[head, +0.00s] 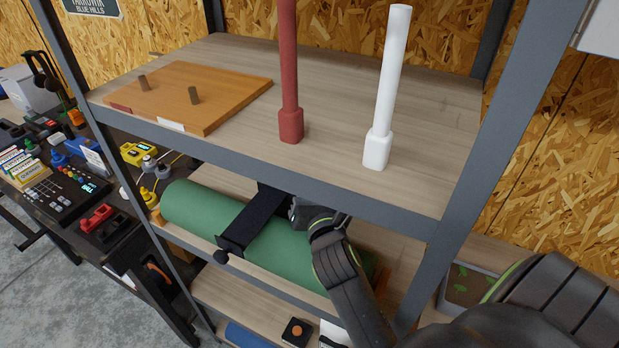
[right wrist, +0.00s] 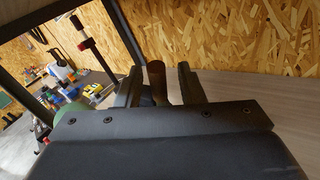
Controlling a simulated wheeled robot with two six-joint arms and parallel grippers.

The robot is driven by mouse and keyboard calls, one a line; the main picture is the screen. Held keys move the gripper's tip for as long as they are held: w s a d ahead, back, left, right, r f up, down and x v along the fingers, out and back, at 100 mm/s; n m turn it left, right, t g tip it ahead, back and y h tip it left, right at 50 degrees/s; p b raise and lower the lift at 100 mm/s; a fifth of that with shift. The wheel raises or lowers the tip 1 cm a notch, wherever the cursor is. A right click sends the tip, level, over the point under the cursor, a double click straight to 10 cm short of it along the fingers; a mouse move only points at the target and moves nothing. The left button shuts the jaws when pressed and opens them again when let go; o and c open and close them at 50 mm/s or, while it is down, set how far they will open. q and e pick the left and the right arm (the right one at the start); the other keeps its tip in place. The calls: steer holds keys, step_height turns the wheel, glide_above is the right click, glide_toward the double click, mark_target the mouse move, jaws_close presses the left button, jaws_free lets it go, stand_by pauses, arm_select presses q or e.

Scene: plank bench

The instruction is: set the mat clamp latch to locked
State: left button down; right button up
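A green rolled mat (head: 200,211) lies on the shelf below the top board. The latch setting cannot be read. My left gripper is not in view.
The top shelf holds a wooden board with pegs (head: 190,92), a red post (head: 290,80) and a white post (head: 388,90). Its front rail (head: 270,173) is close above my right arm. A bench with tools (head: 65,190) stands left. A planter tray (head: 468,287) is right.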

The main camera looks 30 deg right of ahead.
steer(key=shift+s+a+r, duration=0.15)
steer(key=shift+s, duration=0.1)
steer(key=shift+c, duration=0.7)
jaws_close()
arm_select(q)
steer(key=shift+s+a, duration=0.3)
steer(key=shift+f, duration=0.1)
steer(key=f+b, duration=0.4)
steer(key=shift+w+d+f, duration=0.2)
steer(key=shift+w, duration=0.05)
arm_select(e)
steer(key=shift+s+d+f+m+t+h, duration=0.25)
steer(key=shift+m+t, duration=0.1)
steer(key=shift+m, duration=0.25)
steer(key=shift+s+d+f+m+t+h, duration=0.1)
steer(key=shift+s+m+t+h, duration=0.1)
steer(key=shift+m+t, duration=0.3)
